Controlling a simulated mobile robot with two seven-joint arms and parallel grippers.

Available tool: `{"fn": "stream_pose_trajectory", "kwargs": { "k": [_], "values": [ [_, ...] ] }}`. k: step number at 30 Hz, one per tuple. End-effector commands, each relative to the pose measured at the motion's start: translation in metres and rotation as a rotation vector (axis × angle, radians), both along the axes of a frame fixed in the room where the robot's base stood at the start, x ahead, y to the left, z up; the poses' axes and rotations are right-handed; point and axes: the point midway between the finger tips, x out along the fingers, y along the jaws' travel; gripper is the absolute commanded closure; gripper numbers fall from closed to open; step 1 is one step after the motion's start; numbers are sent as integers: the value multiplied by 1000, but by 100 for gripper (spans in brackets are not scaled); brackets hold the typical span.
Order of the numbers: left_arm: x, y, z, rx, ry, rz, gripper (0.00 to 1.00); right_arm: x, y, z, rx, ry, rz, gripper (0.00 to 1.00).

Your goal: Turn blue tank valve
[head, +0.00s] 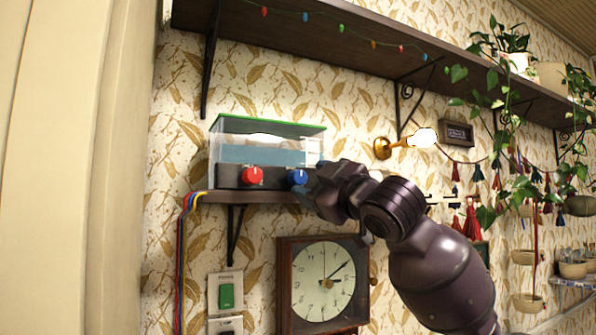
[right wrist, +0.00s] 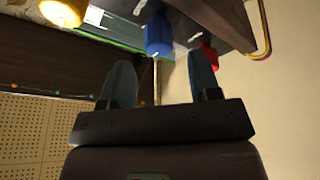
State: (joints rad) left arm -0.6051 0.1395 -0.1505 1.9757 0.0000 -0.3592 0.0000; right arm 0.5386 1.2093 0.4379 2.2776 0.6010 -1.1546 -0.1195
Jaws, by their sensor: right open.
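The tank (head: 266,148) is a clear box with a green rim and bluish water, standing on a small wall shelf. A red valve (head: 252,175) and a blue valve (head: 297,176) sit on its dark front base. My right gripper (head: 312,185) is at the blue valve, partly hidden by its own wrist. In the right wrist view, the blue valve (right wrist: 159,36) lies ahead of the open fingers (right wrist: 160,80), roughly between their lines and apart from them. The red valve (right wrist: 209,55) is beyond the right finger. My left gripper is in neither view.
A wall clock (head: 323,281) hangs under the small shelf (head: 222,197). Colored cables (head: 181,250) hang at its left end. A long upper shelf (head: 330,35) runs above the tank. A brass wall lamp (head: 383,148) is right of the tank.

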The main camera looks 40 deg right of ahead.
Motion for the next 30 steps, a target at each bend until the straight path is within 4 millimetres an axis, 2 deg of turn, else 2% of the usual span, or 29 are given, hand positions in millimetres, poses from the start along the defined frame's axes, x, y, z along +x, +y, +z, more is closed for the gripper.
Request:
{"fn": "stream_pose_trajectory", "kwargs": {
  "k": [3, 9, 15, 22, 30],
  "values": [
    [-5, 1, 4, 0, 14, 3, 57, 19, -2, 8, 2, 0, 1, 43],
    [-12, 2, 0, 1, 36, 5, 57, 40, -4, 13, 1, -1, 0, 43],
    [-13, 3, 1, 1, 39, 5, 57, 47, -5, 14, 0, -1, -1, 43],
    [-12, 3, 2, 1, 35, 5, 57, 47, -5, 13, 0, -1, -1, 43],
    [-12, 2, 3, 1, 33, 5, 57, 47, -5, 14, -1, -2, -1, 85]
  ]
}}
